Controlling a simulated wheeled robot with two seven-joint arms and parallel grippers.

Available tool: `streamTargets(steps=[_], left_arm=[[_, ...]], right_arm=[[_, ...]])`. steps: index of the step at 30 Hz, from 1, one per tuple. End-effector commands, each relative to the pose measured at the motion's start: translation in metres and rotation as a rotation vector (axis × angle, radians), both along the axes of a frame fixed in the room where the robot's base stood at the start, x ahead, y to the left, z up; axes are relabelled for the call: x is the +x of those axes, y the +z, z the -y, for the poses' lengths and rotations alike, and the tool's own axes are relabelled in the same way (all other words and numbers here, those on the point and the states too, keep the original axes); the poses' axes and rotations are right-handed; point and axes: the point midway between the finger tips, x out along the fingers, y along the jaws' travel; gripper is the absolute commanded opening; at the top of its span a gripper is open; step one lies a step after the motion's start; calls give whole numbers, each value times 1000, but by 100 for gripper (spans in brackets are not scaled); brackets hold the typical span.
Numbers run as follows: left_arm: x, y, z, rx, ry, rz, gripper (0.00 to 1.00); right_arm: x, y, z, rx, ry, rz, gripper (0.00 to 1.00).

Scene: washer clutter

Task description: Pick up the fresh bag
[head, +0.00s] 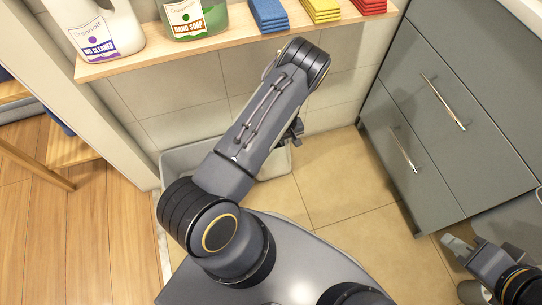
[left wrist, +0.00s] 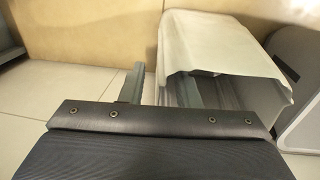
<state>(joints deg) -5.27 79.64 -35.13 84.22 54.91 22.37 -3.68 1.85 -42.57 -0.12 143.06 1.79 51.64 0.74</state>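I cannot pick out a clearly separate fresh bag. A pale grey open container, bin-like, with a thin, slightly uneven rim (head: 181,156) stands on the floor, largely hidden behind my left arm. In the left wrist view a pale, boxy form (left wrist: 214,40) fills the upper right; whether it is the bin or a bag lining it is unclear. My left gripper (left wrist: 166,80) has its fingers apart, one left of the form and one overlapping its near side; contact is unclear. In the head view the left gripper (head: 293,131) is mostly hidden. My right gripper (head: 460,248) is at the lower right.
A wooden shelf (head: 222,43) above holds a WC cleaner bottle (head: 106,33), hand soap (head: 190,17) and blue, yellow and red sponge stacks. Grey drawers (head: 442,120) stand at the right. Tiled floor (head: 345,190) between bin and drawers is clear.

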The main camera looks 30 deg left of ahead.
Motion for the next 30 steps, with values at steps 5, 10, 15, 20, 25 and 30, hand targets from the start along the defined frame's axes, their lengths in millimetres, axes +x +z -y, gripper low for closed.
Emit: streamTargets(steps=[5,10,15,20,25,30], left_arm=[[1,-13,1,-1,-1,1,29],[1,-12,1,-1,0,1,29],[1,-12,1,-1,0,1,11],[1,-12,1,-1,0,1,0],[1,-12,1,-1,0,1,0],[1,-12,1,-1,0,1,0]], right_arm=[[0,-6,0,0,0,0,25],[0,-5,0,0,0,0,25],[0,-5,0,0,0,0,25],[0,-5,0,0,0,0,25],[0,-5,0,0,0,0,25],[0,-5,0,0,0,0,25]])
